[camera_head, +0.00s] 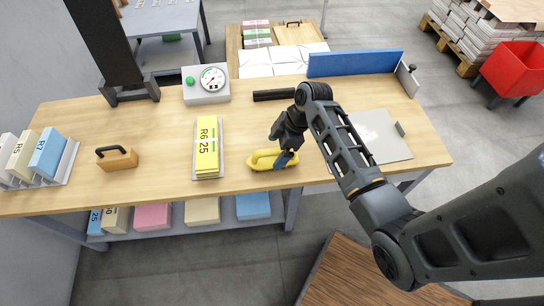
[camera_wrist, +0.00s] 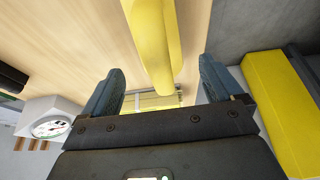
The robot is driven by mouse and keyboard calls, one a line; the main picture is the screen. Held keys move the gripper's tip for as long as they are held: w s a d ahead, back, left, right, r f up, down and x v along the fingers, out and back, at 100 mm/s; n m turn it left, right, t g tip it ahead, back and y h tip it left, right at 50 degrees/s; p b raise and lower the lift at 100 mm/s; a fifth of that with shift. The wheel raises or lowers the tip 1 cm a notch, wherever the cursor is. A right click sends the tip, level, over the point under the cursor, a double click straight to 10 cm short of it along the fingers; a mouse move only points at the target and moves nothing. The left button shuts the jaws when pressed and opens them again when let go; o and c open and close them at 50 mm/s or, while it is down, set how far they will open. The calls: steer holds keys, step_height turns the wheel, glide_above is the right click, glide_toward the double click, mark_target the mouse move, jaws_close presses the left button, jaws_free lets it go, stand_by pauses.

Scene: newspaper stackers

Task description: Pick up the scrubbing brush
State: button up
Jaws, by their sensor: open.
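A wooden orange-brown block with a black arched handle (camera_head: 117,158), possibly the scrubbing brush, stands on the left of the wooden table. A yellow, rounded, elongated object (camera_head: 262,161) lies at the table's front edge; I cannot tell exactly what it is. My gripper (camera_head: 284,148) is open over this yellow object and partly hides it in the head view. In the wrist view, the yellow object (camera_wrist: 158,45) reaches between the two spread fingers of my gripper (camera_wrist: 160,85). No grip on it shows.
A yellow stack marked R6 25 (camera_head: 207,146) lies left of my gripper. A gauge box (camera_head: 205,86), a black bar (camera_head: 273,95), a blue panel (camera_head: 355,62) and a grey plate (camera_head: 382,138) are also on the table (camera_head: 70,118). Bare wood separates the handled block from the stack.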

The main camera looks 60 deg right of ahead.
mark_target(273, 155)
steer(key=x, duration=0.4)
steer(key=shift+s+d, duration=0.1)
steer(key=c, duration=1.2)
steer(key=shift+r, duration=0.5)
step_height(273, 155, up, 3)
steer(key=shift+f, duration=0.2)
steer(key=w+d+r+b, duration=0.2)
steer(key=d+r, duration=0.5)
steer(key=d, duration=0.4)
steer(key=shift+w+d, duration=0.2)
steer(key=shift+w, duration=0.1)
